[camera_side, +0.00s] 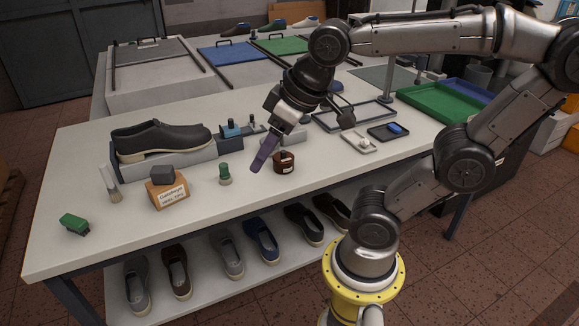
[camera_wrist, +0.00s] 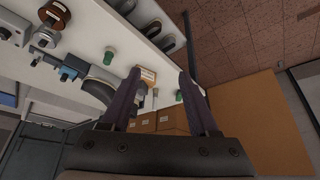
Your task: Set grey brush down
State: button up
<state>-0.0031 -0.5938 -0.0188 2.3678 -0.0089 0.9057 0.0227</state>
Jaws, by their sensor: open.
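A dark grey block (camera_side: 162,172), which I take for the grey brush, rests on top of a small labelled cardboard box (camera_side: 169,194) at the left of the white table. In the wrist view the labelled box (camera_wrist: 147,74) shows between my fingers, close to the left fingertip; I cannot clearly make out the block there. My gripper (camera_side: 263,156) hangs above the table, right of the box, between a small green-topped container and a brown jar. In the wrist view its two purple fingers (camera_wrist: 159,72) stand wide apart with nothing held between them.
A dark shoe (camera_side: 160,136) stands on a grey block behind the box. The green-topped container (camera_side: 225,174) and brown jar (camera_side: 284,162) stand right. The table's front is bare.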

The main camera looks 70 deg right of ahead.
jog(key=s+f, duration=0.2)
jog(key=s, duration=0.1)
jog(key=s+f, duration=0.1)
jog(key=shift+s, duration=0.2)
dwell(1.1)
